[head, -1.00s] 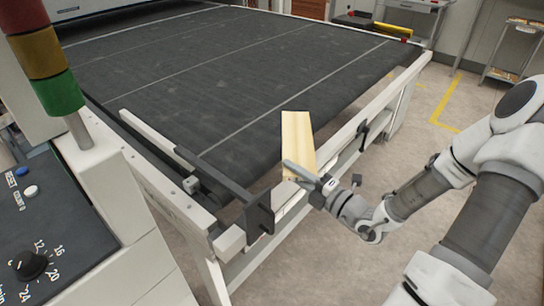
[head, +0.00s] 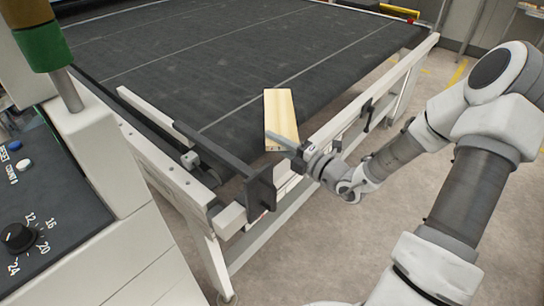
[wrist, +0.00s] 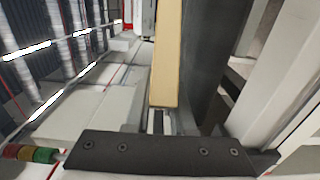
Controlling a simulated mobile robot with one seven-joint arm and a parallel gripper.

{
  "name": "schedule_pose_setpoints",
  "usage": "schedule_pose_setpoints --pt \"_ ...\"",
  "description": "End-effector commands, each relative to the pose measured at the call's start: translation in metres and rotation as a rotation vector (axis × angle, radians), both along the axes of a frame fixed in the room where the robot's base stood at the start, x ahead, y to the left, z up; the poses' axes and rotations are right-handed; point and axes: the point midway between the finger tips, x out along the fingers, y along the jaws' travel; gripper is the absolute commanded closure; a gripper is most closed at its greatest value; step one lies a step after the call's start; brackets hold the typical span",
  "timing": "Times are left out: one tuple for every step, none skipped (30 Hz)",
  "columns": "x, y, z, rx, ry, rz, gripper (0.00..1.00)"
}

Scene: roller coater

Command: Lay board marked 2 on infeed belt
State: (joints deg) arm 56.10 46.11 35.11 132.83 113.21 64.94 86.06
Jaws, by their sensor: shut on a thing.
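The pale wooden board (head: 281,115) is held at its near end by my gripper (head: 290,143), which is shut on it. In the head view the board reaches over the near edge of the dark infeed belt (head: 230,65), beside the frame rail. I cannot tell whether it touches the belt. In the wrist view the board (wrist: 166,55) stretches away from the gripper (wrist: 158,120). No number on the board is readable.
A white side rail (head: 370,90) runs along the belt's right edge. A dark guide bar (head: 215,155) with an end plate stands at the near left. A control panel (head: 40,215) and signal tower (head: 40,45) are at the left. The floor on the right is clear.

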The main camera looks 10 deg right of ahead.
Motion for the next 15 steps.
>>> schedule_pose_setpoints --pt "0.004 0.004 -0.004 0.0 -0.002 0.002 1.0" --pt "0.006 0.005 -0.005 0.0 -0.002 0.002 1.0" --pt "0.008 0.006 -0.006 0.0 -0.002 0.001 1.0" --pt "0.009 0.006 -0.006 0.0 -0.002 0.0 1.0" --pt "0.01 0.006 -0.008 0.0 -0.002 0.0 1.0" --pt "0.01 0.006 -0.011 0.001 -0.001 0.0 1.0" --pt "0.01 0.006 -0.014 0.001 0.0 0.0 1.0" --pt "0.01 0.006 -0.018 0.002 0.0 -0.001 1.0" --pt "0.009 0.006 -0.025 0.002 0.0 -0.001 1.0" --pt "0.009 0.006 -0.03 0.002 0.001 -0.001 1.0" --pt "0.009 0.006 -0.035 0.002 0.002 0.0 1.0" --pt "0.009 0.006 -0.041 0.002 0.002 0.0 1.0" --pt "0.009 0.006 -0.044 0.002 0.0 0.0 1.0" --pt "0.009 0.006 -0.046 0.001 0.0 0.001 1.0" --pt "0.009 0.006 -0.047 0.001 -0.002 0.001 1.0"
